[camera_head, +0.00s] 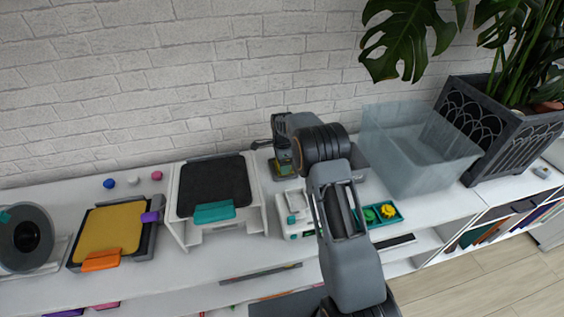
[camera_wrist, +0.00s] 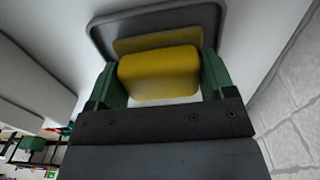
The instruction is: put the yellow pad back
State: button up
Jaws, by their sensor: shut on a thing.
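The yellow pad (camera_wrist: 158,75) is a thick rounded block. My gripper (camera_wrist: 160,68) has its two green fingers shut on the pad's sides. A dark grey shallow tray (camera_wrist: 98,34) lies just beyond the pad in the wrist view, with a flat yellow patch showing inside it. I cannot tell whether the pad touches the tray. In the head view my gripper (camera_head: 284,167) points down at the back of the white worktop near the wall, and only a small bit of yellow shows there. My arm hides most of that spot.
Left of my arm stand a white machine (camera_head: 183,225) with a black plate and a machine with a yellow plate (camera_head: 105,231). A clear bin (camera_head: 420,150) and a plant pot (camera_head: 515,125) stand right. A small teal tray (camera_head: 384,214) sits close to my arm.

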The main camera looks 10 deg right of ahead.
jog(key=o, duration=0.9)
jog(key=shift+c, duration=0.2)
notch_tip(320, 180, up, 12)
jog(key=s+r+n+t, duration=0.1)
jog(key=s+r+n, duration=0.4)
jog(key=s+r, duration=0.25)
jog(key=s+f+n+t, duration=0.1)
jog(key=s+n+t, duration=0.1)
jog(key=s+n, duration=1.1)
jog(key=s, duration=1.2)
jog(key=shift+s+a+t, duration=0.15)
jog(key=shift+a+t, duration=0.05)
jog(key=shift+t, duration=0.1)
jog(key=shift+r, duration=0.15)
